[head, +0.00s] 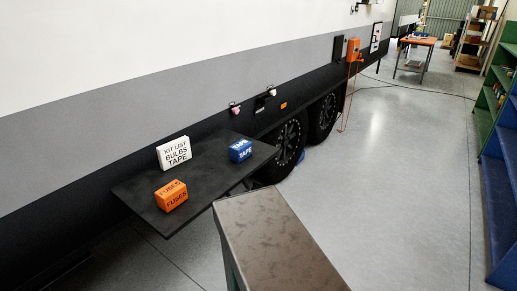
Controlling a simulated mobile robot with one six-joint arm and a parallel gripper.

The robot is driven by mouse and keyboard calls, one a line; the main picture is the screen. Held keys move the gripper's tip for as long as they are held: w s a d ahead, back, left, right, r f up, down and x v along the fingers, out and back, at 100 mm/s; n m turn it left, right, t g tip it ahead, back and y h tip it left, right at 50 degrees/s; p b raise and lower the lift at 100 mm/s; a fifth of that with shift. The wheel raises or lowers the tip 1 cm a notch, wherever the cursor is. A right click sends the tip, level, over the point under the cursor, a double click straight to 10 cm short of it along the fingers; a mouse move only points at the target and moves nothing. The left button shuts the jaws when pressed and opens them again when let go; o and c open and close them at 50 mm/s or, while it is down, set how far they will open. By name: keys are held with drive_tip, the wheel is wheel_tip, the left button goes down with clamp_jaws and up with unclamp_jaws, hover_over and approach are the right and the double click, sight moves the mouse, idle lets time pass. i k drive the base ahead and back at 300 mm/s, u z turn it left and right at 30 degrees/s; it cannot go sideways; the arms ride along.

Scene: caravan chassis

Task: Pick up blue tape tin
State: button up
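The blue tape tin (241,150) is a small blue box with white "TAPE" lettering on its top and front. It sits on the black fold-out shelf (215,178) on the caravan's side, near the shelf's right end. Nothing covers it. My gripper is not in view.
An orange "FUSES" box (171,195) stands at the shelf's front left. A white "KIT LIST BULBS TAPE" block (174,153) stands behind it. A brown-topped cabinet (275,240) is in the foreground. The grey floor (400,190) is open to the right, with green and blue shelving (497,140) beyond.

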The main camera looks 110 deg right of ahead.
sight(241, 150)
drive_tip(key=z, duration=0.2)
drive_tip(key=k, duration=0.65)
drive_tip(key=z, duration=1.15)
drive_tip(key=k, duration=1.05)
drive_tip(key=z, duration=0.05)
drive_tip(key=i, duration=0.6)
drive_tip(key=u, duration=0.1)
drive_tip(key=k, duration=0.1)
drive_tip(key=z, duration=0.25)
